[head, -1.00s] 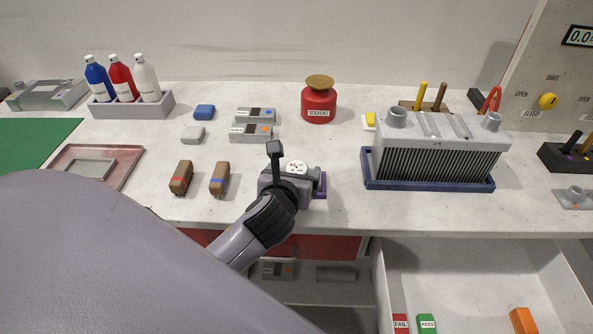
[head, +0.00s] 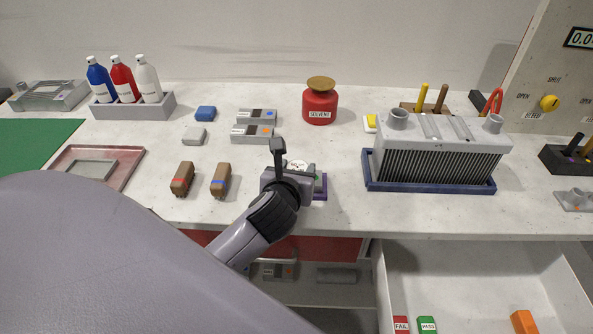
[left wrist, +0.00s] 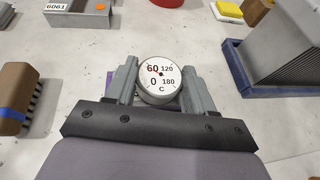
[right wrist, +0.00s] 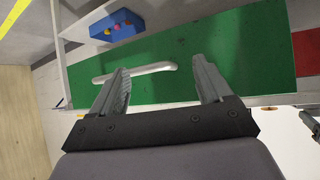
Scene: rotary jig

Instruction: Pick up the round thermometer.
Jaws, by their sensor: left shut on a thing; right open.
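The round thermometer (left wrist: 159,80) has a white dial marked 0, 60, 120, 180 and C, with a red needle. In the left wrist view it sits between the two fingers of my left gripper (left wrist: 158,84), which is shut on its sides. In the head view the thermometer (head: 299,165) is partly hidden behind my left gripper (head: 291,172). A purple holder (head: 319,187) shows just beside and below it; whether the thermometer touches it is hidden. My right gripper (right wrist: 164,86) is open and empty, away from the thermometer.
A red solvent can (head: 319,105) is behind. An open drawer (head: 470,280) lies below the bench's front edge.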

